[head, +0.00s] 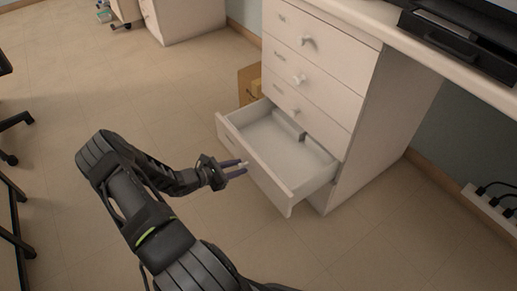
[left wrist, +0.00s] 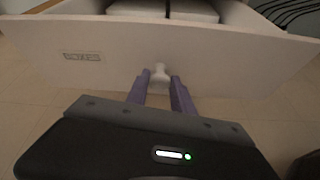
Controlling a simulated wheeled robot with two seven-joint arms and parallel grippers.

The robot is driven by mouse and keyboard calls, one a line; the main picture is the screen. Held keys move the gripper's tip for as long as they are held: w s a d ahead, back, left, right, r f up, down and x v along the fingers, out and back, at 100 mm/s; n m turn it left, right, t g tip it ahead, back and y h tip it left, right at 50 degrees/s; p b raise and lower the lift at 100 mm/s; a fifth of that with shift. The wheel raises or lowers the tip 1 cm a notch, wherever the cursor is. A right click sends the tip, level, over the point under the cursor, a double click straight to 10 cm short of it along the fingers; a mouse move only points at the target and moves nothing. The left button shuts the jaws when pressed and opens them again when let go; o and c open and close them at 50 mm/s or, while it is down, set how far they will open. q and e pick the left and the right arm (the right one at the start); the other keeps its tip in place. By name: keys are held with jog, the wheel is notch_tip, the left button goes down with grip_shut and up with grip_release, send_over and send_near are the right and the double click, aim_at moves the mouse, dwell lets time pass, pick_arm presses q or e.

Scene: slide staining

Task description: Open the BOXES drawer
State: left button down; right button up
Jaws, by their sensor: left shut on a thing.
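The bottom drawer (head: 258,172) of the white cabinet is pulled well out. A small grey block-like item lies inside against its far side. My left gripper (head: 241,169) is at the drawer's front face, its purple fingers shut on the pale round knob (left wrist: 159,70). In the left wrist view the drawer front (left wrist: 115,60) fills the upper part, with a label plate (left wrist: 82,57) left of the knob. Its lettering is too blurred to read for certain. My right gripper is not in view.
Several shut drawers (head: 314,75) with knobs are above the open one. A cardboard box (head: 250,85) stands on the floor behind the cabinet. A power strip (head: 492,207) is at the right wall. Floor left of the drawer is clear. Dark chair parts (head: 14,140) are at the left edge.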

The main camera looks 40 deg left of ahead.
pick_arm(q)
jog(key=s+a+p, duration=0.1)
jog(key=s, duration=0.6)
jog(key=shift+s+a, duration=0.3)
jog(key=shift+a, duration=0.05)
jog(key=c, duration=1.1)
grip_release()
jog(key=shift+a, duration=0.1)
jog(key=p+v, duration=0.1)
jog(key=v, duration=0.6)
jog(key=shift+s+p, duration=0.35)
jog(key=shift+a+r, duration=0.15)
